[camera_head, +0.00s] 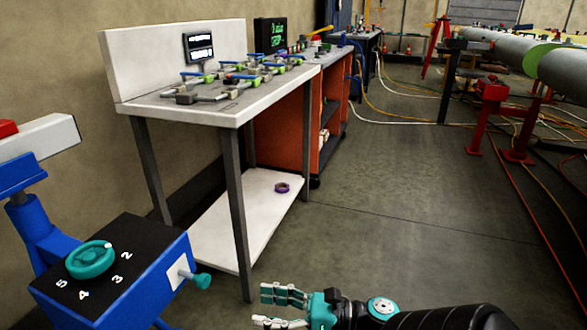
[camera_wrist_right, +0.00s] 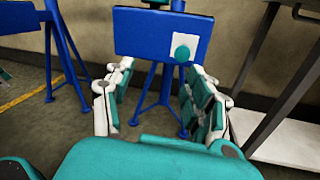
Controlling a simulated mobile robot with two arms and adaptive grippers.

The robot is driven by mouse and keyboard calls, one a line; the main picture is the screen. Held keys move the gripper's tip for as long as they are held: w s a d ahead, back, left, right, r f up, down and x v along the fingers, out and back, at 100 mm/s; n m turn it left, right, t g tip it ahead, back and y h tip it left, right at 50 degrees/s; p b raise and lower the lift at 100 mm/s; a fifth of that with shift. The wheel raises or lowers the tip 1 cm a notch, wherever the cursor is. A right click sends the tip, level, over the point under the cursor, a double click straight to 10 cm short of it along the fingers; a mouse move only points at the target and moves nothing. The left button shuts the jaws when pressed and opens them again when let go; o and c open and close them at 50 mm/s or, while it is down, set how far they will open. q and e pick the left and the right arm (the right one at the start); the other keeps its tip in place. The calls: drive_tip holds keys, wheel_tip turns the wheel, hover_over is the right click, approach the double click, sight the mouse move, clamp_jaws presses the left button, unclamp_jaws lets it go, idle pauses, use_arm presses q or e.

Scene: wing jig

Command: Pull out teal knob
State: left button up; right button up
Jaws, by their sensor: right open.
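The teal knob (camera_head: 202,281) sticks out from a white plate on the side face of a blue box (camera_head: 150,275) at the lower left. In the right wrist view the knob (camera_wrist_right: 182,53) is seen head-on as a round teal disc on its white plate. My right gripper (camera_head: 275,306) is open and empty, to the right of the knob and apart from it. In the wrist view its fingers (camera_wrist_right: 160,72) are spread, with the knob beyond them, slightly right of the middle. My left gripper is not in view.
A teal handwheel (camera_head: 91,259) with numbers around it sits on the box's black top. Another blue stand (camera_head: 35,215) is behind it. A white workbench (camera_head: 240,100) with a low shelf stands beyond. Clear floor (camera_head: 400,210) lies to the right.

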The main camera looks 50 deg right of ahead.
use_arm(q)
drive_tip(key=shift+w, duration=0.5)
use_arm(e)
drive_tip(key=v, duration=0.3)
drive_tip(key=a+v, duration=0.1)
drive_tip(key=v, duration=0.1)
drive_tip(key=shift+s, duration=0.2)
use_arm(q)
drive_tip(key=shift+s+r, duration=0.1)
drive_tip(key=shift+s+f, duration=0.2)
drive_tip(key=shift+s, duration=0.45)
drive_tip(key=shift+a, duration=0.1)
